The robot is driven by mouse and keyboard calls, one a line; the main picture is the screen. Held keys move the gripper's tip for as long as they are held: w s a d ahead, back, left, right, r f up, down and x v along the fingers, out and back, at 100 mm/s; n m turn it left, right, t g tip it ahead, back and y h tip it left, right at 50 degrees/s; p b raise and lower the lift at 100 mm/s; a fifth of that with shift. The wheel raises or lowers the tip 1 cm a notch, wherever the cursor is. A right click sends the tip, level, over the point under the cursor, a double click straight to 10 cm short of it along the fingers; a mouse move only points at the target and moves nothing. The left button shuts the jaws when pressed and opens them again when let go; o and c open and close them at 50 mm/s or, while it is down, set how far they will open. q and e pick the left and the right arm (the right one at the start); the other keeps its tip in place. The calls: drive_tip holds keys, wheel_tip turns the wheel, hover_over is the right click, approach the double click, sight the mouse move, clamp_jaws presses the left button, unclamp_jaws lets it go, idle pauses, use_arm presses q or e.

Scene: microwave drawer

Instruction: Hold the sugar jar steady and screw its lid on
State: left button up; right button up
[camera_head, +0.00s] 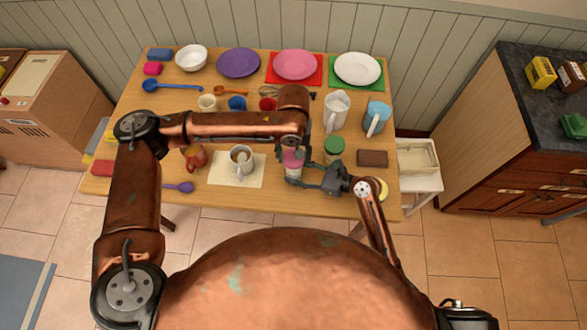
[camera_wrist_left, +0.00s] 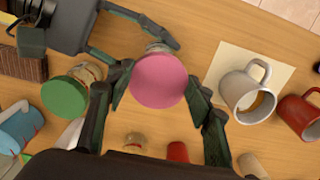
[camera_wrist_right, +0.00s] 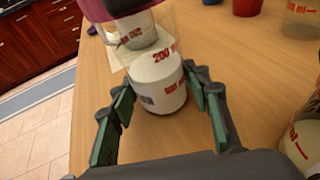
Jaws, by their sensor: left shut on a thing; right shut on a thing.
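The sugar jar (camera_wrist_right: 158,88) is clear with white contents and red print, and stands upright on the table. Its pink lid (camera_wrist_left: 160,80) is at the jar's top; it also shows in the head view (camera_head: 293,158). Whether the threads are engaged is hidden. My left gripper (camera_wrist_left: 160,90) is shut on the lid from above, one finger on each side. My right gripper (camera_wrist_right: 163,95) is shut around the jar's body from the side, low near the table; it also shows in the left wrist view (camera_wrist_left: 160,42).
A green-lidded jar (camera_head: 334,146) stands close to the right of the sugar jar. A brown block (camera_head: 372,158) lies beyond it. A white mug (camera_head: 241,158) on a cream mat (camera_head: 222,174) is at the left. A white pitcher (camera_head: 337,108) and blue pitcher (camera_head: 376,117) stand behind.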

use_arm(q)
drive_tip(key=shift+f, duration=1.1)
idle(3.4)
use_arm(e)
drive_tip(key=o, duration=0.3)
drive_tip(key=c, duration=1.1)
use_arm(q)
drive_tip(key=o, duration=0.8)
use_arm(e)
clamp_jaws()
